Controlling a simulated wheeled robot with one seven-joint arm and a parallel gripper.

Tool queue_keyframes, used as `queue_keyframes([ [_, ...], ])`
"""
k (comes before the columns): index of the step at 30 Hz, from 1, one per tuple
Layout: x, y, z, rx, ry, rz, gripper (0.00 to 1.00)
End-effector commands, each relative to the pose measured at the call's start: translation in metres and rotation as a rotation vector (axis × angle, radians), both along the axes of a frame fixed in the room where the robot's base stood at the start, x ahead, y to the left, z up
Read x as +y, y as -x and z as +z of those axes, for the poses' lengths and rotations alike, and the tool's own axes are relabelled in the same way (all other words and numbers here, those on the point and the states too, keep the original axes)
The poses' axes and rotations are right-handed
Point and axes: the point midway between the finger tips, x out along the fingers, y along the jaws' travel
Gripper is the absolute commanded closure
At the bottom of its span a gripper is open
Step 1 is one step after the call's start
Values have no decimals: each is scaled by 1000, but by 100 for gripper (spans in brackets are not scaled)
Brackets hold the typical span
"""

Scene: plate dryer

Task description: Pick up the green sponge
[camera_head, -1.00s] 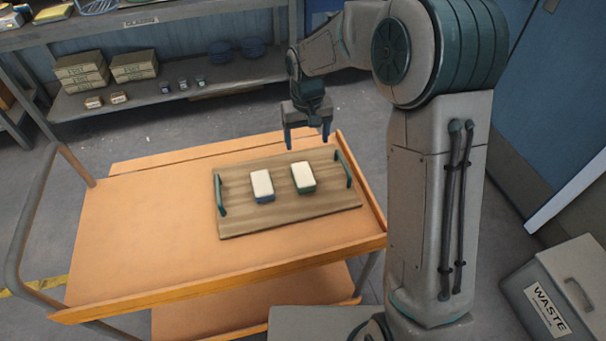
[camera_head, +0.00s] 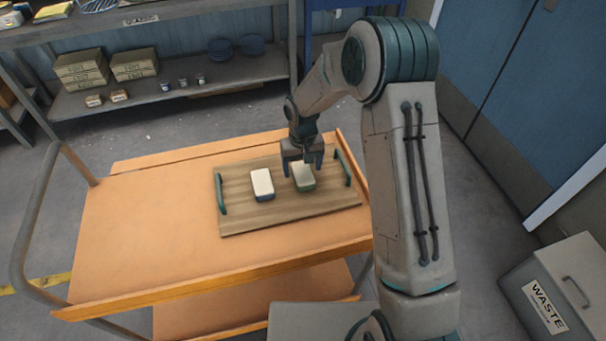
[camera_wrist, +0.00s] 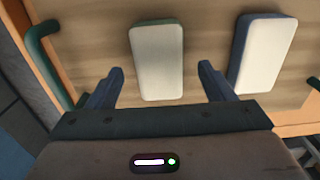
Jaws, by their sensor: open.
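The green sponge (camera_head: 303,178) has a pale top and a green lower edge. It lies on the right part of the wooden tray (camera_head: 240,222). My gripper (camera_head: 302,168) is open and hangs just above it, pointing down. In the wrist view the green sponge (camera_wrist: 158,62) shows its pale face and a thin green edge, ahead of and between the two fingers of my gripper (camera_wrist: 160,82). The fingers appear apart from it. A similar sponge with a blue base (camera_head: 262,183) lies to its left on the tray; it shows right of my fingers in the wrist view (camera_wrist: 264,55).
The tray has green handles (camera_head: 221,194) and sits on an orange cart (camera_head: 140,230) with a bare left half. A shelf (camera_head: 180,95) with boxes and bowls stands behind. A waste bin (camera_head: 565,285) is at the lower right.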

Motion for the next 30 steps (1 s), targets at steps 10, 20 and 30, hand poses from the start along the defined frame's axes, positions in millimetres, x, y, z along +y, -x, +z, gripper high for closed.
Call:
queue_keyframes([
  [10,-1,0,-29,-1,0,0,25],
  [20,-1,0,-29,-1,0,0,72],
  [30,-1,0,-28,-1,0,0,74],
])
